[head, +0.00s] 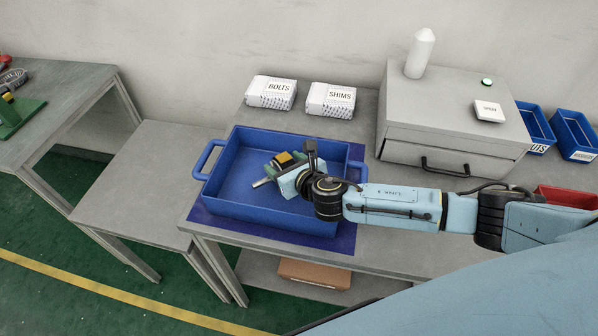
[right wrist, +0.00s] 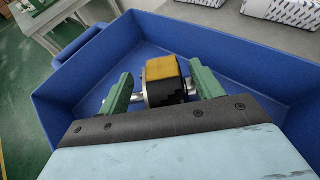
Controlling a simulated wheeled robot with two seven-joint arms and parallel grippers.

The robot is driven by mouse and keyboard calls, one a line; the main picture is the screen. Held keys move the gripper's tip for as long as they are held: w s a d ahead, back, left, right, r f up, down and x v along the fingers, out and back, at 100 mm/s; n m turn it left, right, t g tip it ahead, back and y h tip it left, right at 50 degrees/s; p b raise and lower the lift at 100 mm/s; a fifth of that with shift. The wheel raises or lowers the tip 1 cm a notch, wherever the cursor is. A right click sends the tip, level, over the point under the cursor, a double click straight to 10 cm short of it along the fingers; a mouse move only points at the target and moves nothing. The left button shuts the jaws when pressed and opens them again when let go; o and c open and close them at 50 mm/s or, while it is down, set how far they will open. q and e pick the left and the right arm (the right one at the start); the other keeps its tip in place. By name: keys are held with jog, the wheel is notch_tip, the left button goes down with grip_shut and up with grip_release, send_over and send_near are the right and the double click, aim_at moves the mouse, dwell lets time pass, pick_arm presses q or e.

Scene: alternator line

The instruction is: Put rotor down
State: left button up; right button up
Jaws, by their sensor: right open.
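The rotor (right wrist: 164,82), with a yellow-and-black body and a silver shaft, is inside the blue tray (right wrist: 243,64). In the head view the rotor (head: 284,160) shows just beyond my right gripper (head: 270,170), which reaches into the tray (head: 232,177) from the right. In the right wrist view the two green fingers of my right gripper (right wrist: 160,88) stand open on either side of the rotor. Whether they touch its shaft is not clear. The rotor's underside is hidden. My left gripper is not in view.
The tray stands on a dark blue mat (head: 345,240) on the grey table. A grey drawer cabinet (head: 450,120) stands to the right. A bare lower table (head: 140,185) is at the left.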

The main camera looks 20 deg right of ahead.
jog(key=v, duration=1)
jog(key=shift+p, duration=0.4)
jog(key=shift+s, duration=0.1)
dwell(0.5)
